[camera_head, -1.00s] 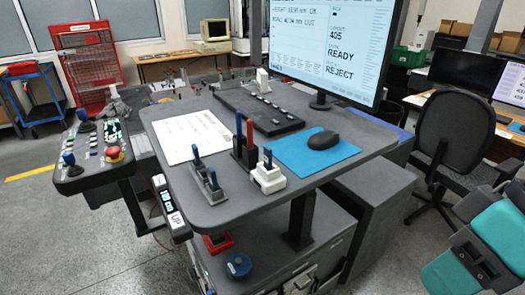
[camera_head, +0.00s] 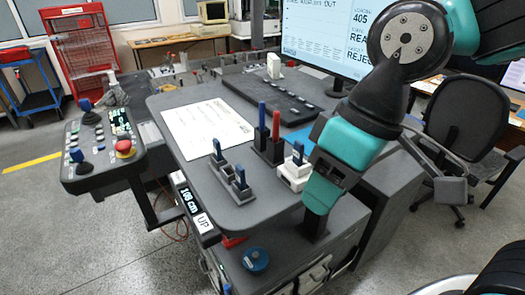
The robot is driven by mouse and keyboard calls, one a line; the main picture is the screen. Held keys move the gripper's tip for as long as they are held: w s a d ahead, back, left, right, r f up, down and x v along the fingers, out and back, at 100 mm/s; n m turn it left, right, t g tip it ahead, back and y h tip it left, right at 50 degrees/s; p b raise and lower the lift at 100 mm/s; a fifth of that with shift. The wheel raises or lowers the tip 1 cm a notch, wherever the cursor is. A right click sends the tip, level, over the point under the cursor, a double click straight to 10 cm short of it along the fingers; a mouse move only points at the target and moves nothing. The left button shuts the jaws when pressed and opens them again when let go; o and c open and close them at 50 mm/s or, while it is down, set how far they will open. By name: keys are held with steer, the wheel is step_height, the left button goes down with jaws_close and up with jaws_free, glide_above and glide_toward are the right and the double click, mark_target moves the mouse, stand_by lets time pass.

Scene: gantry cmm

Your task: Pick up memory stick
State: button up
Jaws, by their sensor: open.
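Another blue stick (camera_head: 298,152) stands in a white block (camera_head: 292,176). I cannot tell which one is meant. My teal and black arm reaches down from the upper right. My gripper (camera_head: 321,196) is at its lower end, just right of the white block in the picture, open; its fingertips are not clearly visible. No stick shows in it.
A control panel (camera_head: 103,150) is left. My arm partly hides the blue mat (camera_head: 300,137).

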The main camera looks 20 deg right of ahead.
steer(key=w+d+r+h, duration=0.15)
steer(key=w+r, duration=0.25)
steer(key=w, duration=0.4)
step_height(320, 180, up, 7)
steer(key=m+h, duration=0.2)
steer(key=m, duration=0.1)
glide_above(299, 142)
step_height(299, 142, down, 12)
steer(key=shift+s+r+p, duration=0.1)
steer(key=shift+r+p, duration=0.15)
steer(key=shift+p, duration=0.75)
steer(key=shift+f+p, duration=0.9)
steer(key=shift+f, duration=1.75)
jaws_close()
